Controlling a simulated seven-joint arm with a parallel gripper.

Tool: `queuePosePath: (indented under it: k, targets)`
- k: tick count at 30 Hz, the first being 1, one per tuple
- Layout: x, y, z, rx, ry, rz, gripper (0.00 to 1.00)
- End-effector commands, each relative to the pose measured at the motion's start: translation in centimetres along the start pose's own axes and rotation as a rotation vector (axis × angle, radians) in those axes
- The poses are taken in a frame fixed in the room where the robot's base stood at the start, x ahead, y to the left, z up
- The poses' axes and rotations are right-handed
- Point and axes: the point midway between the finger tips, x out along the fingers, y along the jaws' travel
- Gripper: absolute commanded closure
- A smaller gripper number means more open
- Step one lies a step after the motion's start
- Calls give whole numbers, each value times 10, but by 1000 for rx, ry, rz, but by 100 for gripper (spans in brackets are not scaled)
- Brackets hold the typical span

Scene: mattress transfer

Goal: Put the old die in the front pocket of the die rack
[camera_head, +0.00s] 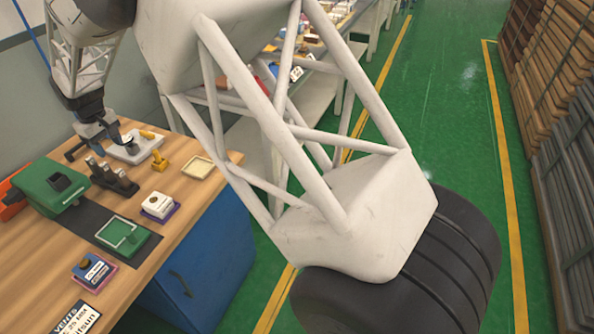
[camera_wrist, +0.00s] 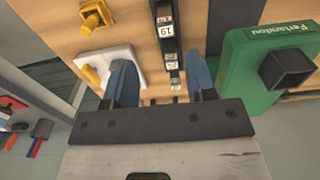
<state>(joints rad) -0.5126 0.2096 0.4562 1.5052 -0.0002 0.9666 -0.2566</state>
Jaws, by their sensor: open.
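My gripper (camera_head: 93,143) is above the far part of the bench. In the wrist view, its two blue fingers (camera_wrist: 163,85) are spread with nothing visible between them. A dark rack (camera_head: 115,182) with several grey upright pieces stands in front of the gripper. It shows ahead of the fingers in the wrist view (camera_wrist: 169,45) with number labels, one reading 19. A green machine (camera_head: 52,192) with a dark square block on top is left of the rack, and on the right in the wrist view (camera_wrist: 250,75). I cannot tell which piece is the old die.
A white plate (camera_head: 127,155) with a yellow part lies right of the gripper, beside a yellow block (camera_head: 159,162). A cream tray (camera_head: 197,168), a white block (camera_head: 158,205), a green tray (camera_head: 121,235) and a blue block (camera_head: 93,270) lie nearer the bench's edge.

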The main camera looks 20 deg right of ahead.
Motion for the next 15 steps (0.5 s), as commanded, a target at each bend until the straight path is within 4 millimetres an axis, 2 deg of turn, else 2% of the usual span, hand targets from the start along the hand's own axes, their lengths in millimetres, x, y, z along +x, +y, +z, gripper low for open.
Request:
queuePosePath:
  k: [5,8,15]
  targets:
    - [-28,18,33,45,15,5,49]
    - [-48,30,61,81,25,8,49]
    - [-94,56,140,179,51,18,49]
